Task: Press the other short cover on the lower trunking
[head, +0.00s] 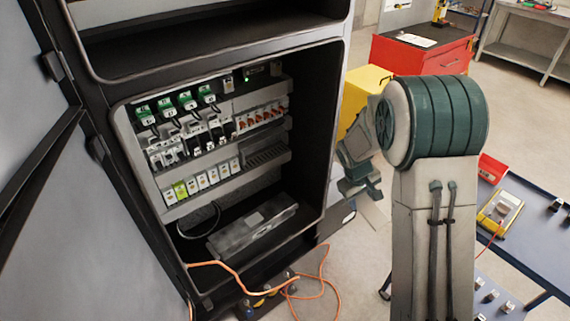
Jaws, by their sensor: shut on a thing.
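My gripper (362,186) is at the right of the open cabinet, outside its right edge and partly behind my arm. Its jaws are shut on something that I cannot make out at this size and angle. Inside the cabinet, a pale grey strip, seemingly the lower trunking (228,187), runs below the lowest row of devices. A dark slotted section (265,156) sits at the right end of that row. I cannot pick out the separate short covers. My gripper is apart from the strip.
The open cabinet door (110,215) fills the left. A grey box (252,232) lies on the cabinet floor. An orange cable (315,290) trails out onto the ground. A yellow box (366,82) and a red cabinet (425,55) stand behind my arm. A blue bench (540,235) is at right.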

